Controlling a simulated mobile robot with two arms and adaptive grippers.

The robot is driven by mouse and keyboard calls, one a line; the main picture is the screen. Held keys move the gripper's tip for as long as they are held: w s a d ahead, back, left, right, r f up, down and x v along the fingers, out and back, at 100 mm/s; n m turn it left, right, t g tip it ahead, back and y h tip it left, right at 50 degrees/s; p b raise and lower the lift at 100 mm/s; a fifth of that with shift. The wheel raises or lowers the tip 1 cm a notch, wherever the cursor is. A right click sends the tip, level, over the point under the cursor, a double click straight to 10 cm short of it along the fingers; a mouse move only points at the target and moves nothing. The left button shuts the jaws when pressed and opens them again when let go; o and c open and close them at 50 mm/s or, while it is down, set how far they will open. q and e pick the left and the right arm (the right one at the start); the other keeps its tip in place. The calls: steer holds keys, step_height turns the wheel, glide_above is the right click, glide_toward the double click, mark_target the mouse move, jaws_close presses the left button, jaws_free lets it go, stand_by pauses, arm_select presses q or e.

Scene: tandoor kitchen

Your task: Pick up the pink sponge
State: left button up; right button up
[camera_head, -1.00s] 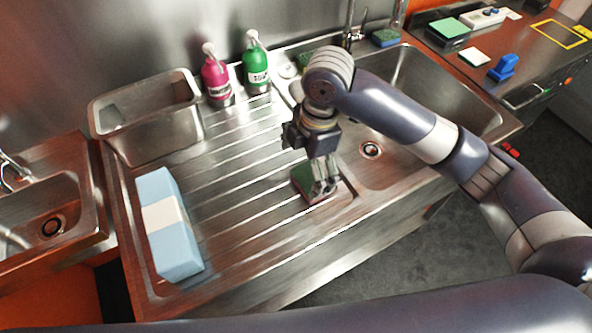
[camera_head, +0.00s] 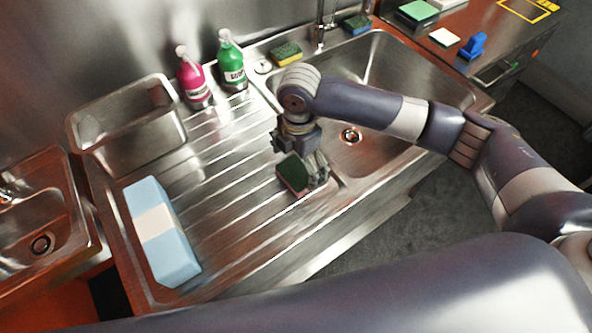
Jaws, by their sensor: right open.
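The pink sponge (camera_head: 291,175), with a dark green top and a pink side, is at the front right of the ribbed steel drainboard (camera_head: 225,220). My right gripper (camera_head: 314,177) is open at the right side of the sponge, pointing down, with its fingers partly over it. I cannot tell whether the fingers touch it or whether the sponge lies quite flat. My left gripper is out of view.
A blue package (camera_head: 163,240) lies at the left of the drainboard. Behind are a steel tub (camera_head: 130,135), a pink bottle (camera_head: 195,85), a green bottle (camera_head: 232,70) and a yellow-green sponge (camera_head: 286,53). A sink basin (camera_head: 375,75) is to the right.

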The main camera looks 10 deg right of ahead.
steer(key=shift+f, duration=0.9)
steer(key=shift+c, duration=0.6)
steer(key=c, duration=0.6)
steer(key=shift+r, duration=0.1)
steer(key=shift+w+r+b, duration=0.1)
steer(key=shift+r+b, duration=0.2)
steer(key=shift+r, duration=0.2)
step_height(320, 180, up, 2)
steer(key=shift+r+b, duration=0.2)
steer(key=shift+b, duration=0.35)
steer(key=s+d+b, duration=0.1)
steer(key=s+d, duration=0.2)
steer(key=s, duration=0.4)
steer(key=s+d+r+b, duration=0.1)
steer(key=s+d, duration=0.2)
steer(key=s, duration=0.5)
steer(key=shift+r+b, duration=0.25)
steer(key=shift+b, duration=0.15)
